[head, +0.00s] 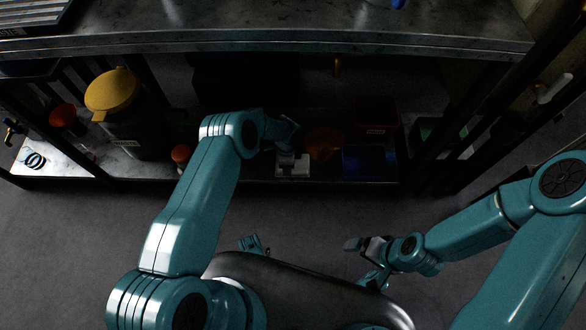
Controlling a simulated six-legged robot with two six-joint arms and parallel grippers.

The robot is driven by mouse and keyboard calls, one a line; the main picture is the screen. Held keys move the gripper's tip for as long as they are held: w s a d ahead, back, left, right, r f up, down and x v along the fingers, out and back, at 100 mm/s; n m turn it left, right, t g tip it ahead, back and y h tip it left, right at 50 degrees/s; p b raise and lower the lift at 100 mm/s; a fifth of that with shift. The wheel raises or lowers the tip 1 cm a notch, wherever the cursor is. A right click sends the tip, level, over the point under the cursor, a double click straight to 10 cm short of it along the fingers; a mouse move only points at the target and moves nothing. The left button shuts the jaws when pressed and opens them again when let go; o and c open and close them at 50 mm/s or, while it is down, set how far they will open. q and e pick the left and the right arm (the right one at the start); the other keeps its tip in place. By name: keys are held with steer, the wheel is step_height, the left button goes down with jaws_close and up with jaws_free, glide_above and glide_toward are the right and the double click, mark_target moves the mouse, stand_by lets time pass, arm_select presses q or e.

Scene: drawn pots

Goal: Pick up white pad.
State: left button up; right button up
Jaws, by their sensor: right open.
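A white pad (292,168) lies near the front edge of the dark lower shelf. My left arm reaches over the shelf, and its wrist end (283,134) is just above and behind the pad. The left fingers are dark and largely hidden there, so I cannot tell whether they are open or touch the pad. My right gripper (362,248) is open and empty, over the floor in front of the shelf and well away from the pad.
A blue bin (367,161), a red box (377,113) and an orange round pot (324,142) stand right of the pad. A yellow-lidded container (113,91) stands left. The worktop (300,40) overhangs the shelf. The front floor (80,240) is clear.

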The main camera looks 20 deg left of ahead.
arm_select(q)
step_height(320, 180, down, 5)
steer(key=shift+a+f+b, duration=0.1)
steer(key=shift+a+b, duration=0.05)
steer(key=shift+b, duration=1)
jaws_close()
steer(key=shift+r, duration=0.2)
